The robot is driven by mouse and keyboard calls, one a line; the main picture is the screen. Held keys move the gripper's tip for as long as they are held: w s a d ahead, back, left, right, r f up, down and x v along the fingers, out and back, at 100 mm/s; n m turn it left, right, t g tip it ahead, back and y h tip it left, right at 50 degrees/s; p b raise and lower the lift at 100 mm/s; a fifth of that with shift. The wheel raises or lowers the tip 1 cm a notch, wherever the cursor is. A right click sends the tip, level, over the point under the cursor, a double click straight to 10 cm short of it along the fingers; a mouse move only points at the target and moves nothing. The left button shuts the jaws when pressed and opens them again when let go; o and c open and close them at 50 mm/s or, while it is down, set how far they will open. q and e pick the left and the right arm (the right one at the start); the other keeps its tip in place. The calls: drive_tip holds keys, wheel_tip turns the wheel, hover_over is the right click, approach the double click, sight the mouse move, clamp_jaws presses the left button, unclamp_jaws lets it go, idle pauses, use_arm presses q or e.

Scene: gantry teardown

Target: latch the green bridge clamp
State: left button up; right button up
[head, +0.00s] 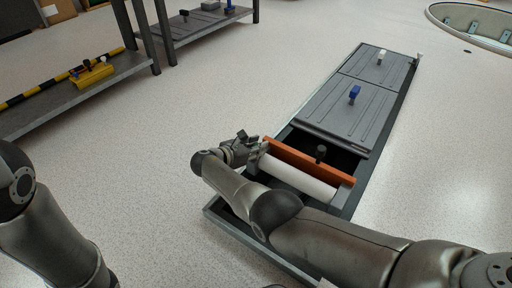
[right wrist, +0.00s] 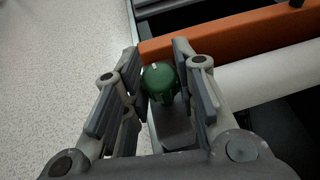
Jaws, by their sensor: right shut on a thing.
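The green bridge clamp shows its round green knob (right wrist: 159,80) in the right wrist view, at the left end of the orange bridge beam (right wrist: 225,35). My right gripper (right wrist: 157,62) has one finger on each side of the knob and is shut on it. In the head view my right gripper (head: 256,147) is at the left end of the bridge, with the orange beam (head: 310,160) and a white roller (head: 300,178) beside it; the knob is mostly hidden there. I cannot tell whether the clamp is latched. My left gripper is out of view; only my left arm shows.
A long floor frame (head: 223,220) runs under the bridge, with grey panels (head: 333,120) bearing a blue handle (head: 355,94) and a white handle (head: 381,56). A black knob (head: 320,152) stands by the beam. A shelf (head: 75,95) holds a yellow item (head: 93,76). The floor between is clear.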

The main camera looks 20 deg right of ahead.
drive_tip(key=o, duration=1)
drive_tip(key=shift+o, duration=0.2)
drive_tip(key=shift+r, duration=0.15)
drive_tip(key=shift+r, duration=4.9)
